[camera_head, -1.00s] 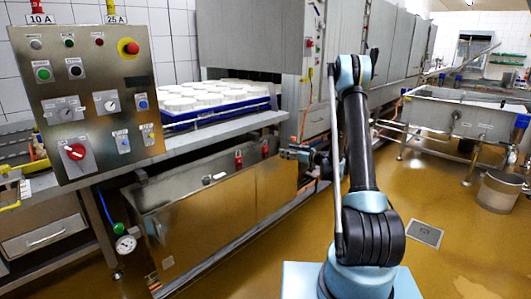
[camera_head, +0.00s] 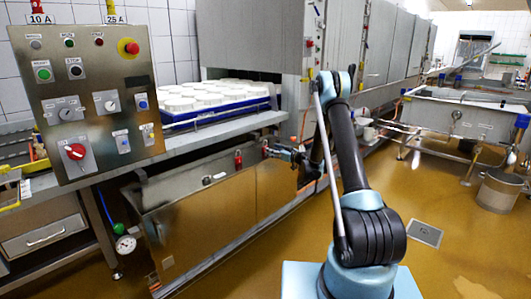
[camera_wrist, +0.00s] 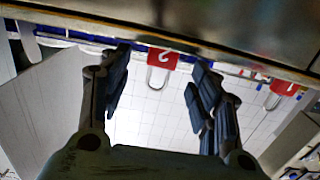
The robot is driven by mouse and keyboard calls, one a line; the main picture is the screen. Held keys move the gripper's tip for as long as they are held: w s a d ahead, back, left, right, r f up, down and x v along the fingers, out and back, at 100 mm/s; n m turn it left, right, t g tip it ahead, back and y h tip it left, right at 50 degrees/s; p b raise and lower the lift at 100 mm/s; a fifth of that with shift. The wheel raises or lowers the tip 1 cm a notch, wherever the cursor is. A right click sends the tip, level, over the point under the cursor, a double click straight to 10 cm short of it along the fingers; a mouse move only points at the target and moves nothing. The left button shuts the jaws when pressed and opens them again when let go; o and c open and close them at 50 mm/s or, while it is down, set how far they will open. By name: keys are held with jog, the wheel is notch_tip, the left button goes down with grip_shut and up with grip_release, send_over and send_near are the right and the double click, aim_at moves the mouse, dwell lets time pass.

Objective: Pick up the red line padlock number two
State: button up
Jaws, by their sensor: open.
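A red padlock with a white mark that looks like a 2 (camera_wrist: 163,59) shows in the wrist view, its pale shackle toward the bottom of the picture. It appears between the spread fingertips of my gripper (camera_wrist: 161,62), beyond them and not visibly touched. A second red padlock (camera_wrist: 284,87) is to the right, outside the fingers, its mark hard to read. In the head view my gripper (camera_head: 270,151) is at the long steel trough and largely covers one padlock. A red padlock (camera_head: 238,160) hangs clear to its left.
The steel trough (camera_head: 205,215) runs below a shelf holding a blue tray (camera_head: 205,117) of white moulds. A control panel (camera_head: 90,105) stands at the left. Open floor (camera_head: 455,215) lies to the right, with a bucket (camera_head: 498,190) further off.

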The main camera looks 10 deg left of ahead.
jog(key=shift+x, duration=3.15)
jog(key=shift+s, duration=0.15)
jog(key=c, duration=1.3)
jog(key=shift+r, duration=0.1)
